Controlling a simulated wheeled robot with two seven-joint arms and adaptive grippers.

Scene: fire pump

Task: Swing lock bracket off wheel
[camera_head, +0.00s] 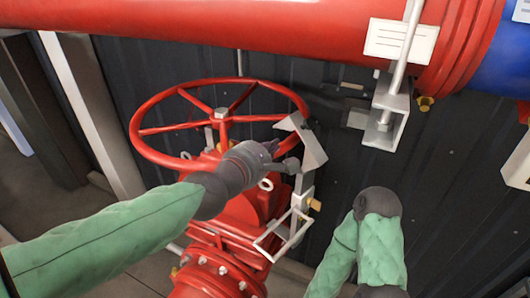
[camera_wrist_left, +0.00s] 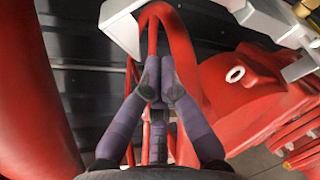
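The red handwheel (camera_head: 147,152) is mounted on the red valve. The grey lock bracket (camera_head: 312,146) is at the right side of its rim, with an angled plate at the top and a metal arm running down. In the left wrist view, a pale plate of the bracket (camera_wrist_left: 122,28) lies against the red rim. My left gripper (camera_head: 276,153) is just left of and below the bracket plate, near the rim. Its fingertips (camera_wrist_left: 160,80) are close together, with nothing clearly held between them. Contact with the bracket cannot be told. My right gripper is out of view.
A large red pipe (camera_head: 220,20) runs across the top. A metal hanger bracket (camera_head: 391,112) stands at the upper right. The red valve body (camera_head: 213,265) is below the wheel. A dark ribbed wall (camera_head: 450,190) is behind. My right arm is bent at the lower right.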

